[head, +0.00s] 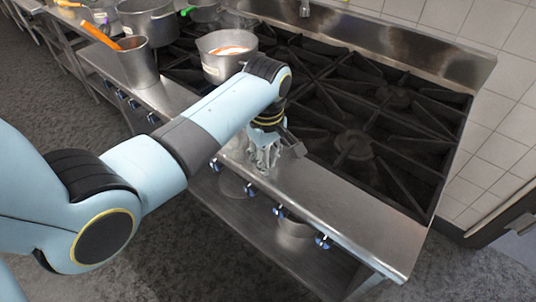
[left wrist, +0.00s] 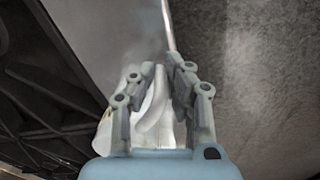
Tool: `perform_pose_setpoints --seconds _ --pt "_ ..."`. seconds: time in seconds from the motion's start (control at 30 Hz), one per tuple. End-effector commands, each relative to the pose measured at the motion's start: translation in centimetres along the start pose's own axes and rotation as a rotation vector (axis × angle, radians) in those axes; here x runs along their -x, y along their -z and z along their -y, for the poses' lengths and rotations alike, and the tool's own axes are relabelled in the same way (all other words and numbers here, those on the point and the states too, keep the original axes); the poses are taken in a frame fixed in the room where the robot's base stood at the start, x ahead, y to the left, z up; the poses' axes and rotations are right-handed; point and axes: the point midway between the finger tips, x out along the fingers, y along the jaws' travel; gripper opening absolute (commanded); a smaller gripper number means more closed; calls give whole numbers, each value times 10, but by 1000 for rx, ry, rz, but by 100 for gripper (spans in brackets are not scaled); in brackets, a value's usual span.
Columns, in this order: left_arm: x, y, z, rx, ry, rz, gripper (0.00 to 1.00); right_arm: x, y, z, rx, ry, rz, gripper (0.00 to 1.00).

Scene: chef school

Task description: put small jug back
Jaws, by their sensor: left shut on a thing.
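My left gripper (head: 263,158) is over the bare steel front ledge (head: 325,200) of the stove. It is shut on a pale small jug, which shows between the fingers in the left wrist view (left wrist: 156,112). The fingers (left wrist: 160,95) sit on either side of its curved, handle-like part. In the head view the jug is mostly hidden by the gripper and arm, and I cannot tell whether it touches the ledge. My right gripper is out of view.
A tall steel pot (head: 137,68) with an orange-handled utensil stands left on the ledge. A saucepan (head: 215,68) with pale and orange contents and a larger pot (head: 148,22) stand behind. Black burner grates (head: 350,110) lie behind the ledge; knobs line its front. The right ledge is clear.

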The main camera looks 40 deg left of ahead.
Motion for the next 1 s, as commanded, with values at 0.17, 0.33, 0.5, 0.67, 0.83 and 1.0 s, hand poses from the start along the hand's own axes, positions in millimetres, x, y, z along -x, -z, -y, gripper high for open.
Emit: perform_pose_setpoints --seconds 0.17,0.33,0.5,0.67,0.83,1.0 --pt "-3 0 -1 0 -1 0 0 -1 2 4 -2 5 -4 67" --pt "-4 0 0 0 -1 0 29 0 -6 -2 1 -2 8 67" --pt "-4 0 0 -1 0 1 34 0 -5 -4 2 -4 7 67" --pt "-2 0 0 -1 0 1 34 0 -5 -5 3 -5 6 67" --pt "15 0 -1 -1 -4 -1 34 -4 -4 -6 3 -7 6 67" --pt "54 0 -2 -1 -7 -2 34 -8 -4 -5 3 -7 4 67"
